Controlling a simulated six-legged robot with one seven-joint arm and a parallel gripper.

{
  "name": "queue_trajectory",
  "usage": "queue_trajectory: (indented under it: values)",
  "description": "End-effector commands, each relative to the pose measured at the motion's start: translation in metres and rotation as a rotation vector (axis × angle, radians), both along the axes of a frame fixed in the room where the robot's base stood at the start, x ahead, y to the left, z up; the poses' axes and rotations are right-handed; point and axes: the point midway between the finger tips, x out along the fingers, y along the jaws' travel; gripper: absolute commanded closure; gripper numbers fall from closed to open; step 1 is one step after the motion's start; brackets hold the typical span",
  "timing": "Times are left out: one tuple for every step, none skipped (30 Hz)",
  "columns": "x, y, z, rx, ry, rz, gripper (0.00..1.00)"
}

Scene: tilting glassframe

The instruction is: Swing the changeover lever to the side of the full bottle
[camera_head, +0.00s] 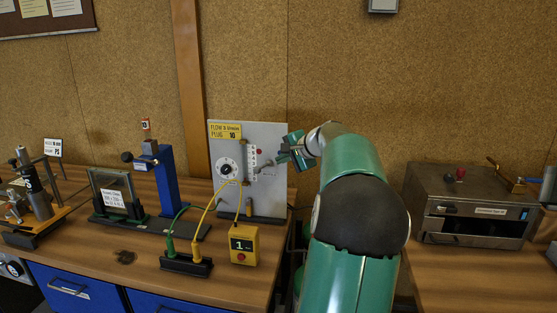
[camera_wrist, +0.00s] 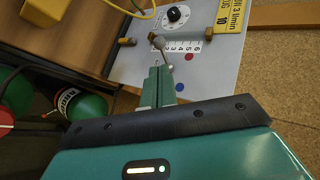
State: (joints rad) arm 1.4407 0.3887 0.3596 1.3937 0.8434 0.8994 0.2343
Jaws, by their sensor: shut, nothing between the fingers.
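A grey panel (camera_head: 270,195) stands upright on the bench, with a yellow label, a dial and a number scale. In the wrist view, the panel (camera_wrist: 225,75) carries a metal arm with a rounded end (camera_wrist: 158,42), which looks like the lever, and a red and a blue dot. My gripper (camera_head: 290,150) is at the panel's right edge. Its shut, empty fingers (camera_wrist: 160,74) are close to the metal arm; I cannot tell if they touch. Green bottles (camera_wrist: 88,107) show below the bench edge, partly hidden; I cannot tell which is full.
A yellow box (camera_head: 243,244) reading 1 and a black socket block (camera_head: 186,264) with green and yellow cables stand before the panel. A blue stand (camera_head: 167,182) is to the left. A grey metal box (camera_head: 474,205) sits on the right bench.

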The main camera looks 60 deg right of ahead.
Motion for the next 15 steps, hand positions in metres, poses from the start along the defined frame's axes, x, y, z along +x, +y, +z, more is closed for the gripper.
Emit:
queue_trajectory:
  values:
    - [0.009,-0.002,-0.007,0.002,0.0,0.002,1.0]
    - [0.014,-0.003,-0.01,0.003,-0.001,0.001,1.0]
    - [0.02,-0.004,-0.015,0.003,0.0,0.001,1.0]
    - [0.025,-0.005,-0.018,0.003,0.0,0.001,1.0]
    - [0.03,-0.006,-0.022,0.003,0.0,0.001,1.0]
    - [0.037,-0.006,-0.025,0.004,-0.001,0.002,1.0]
    - [0.043,-0.006,-0.029,0.004,-0.001,0.004,1.0]
    - [0.048,-0.007,-0.032,0.003,-0.001,0.003,1.0]
    - [0.054,-0.008,-0.036,0.002,0.001,0.005,1.0]
    - [0.059,-0.008,-0.04,0.003,0.0,0.004,1.0]
    - [0.064,-0.009,-0.042,0.002,0.0,0.003,1.0]
    - [0.069,-0.01,-0.046,0.002,0.0,0.003,1.0]
    - [0.073,-0.01,-0.048,0.002,0.001,0.003,1.0]
    - [0.076,-0.011,-0.051,0.002,0.001,0.003,1.0]
    - [0.081,-0.011,-0.053,0.002,0.001,0.004,1.0]
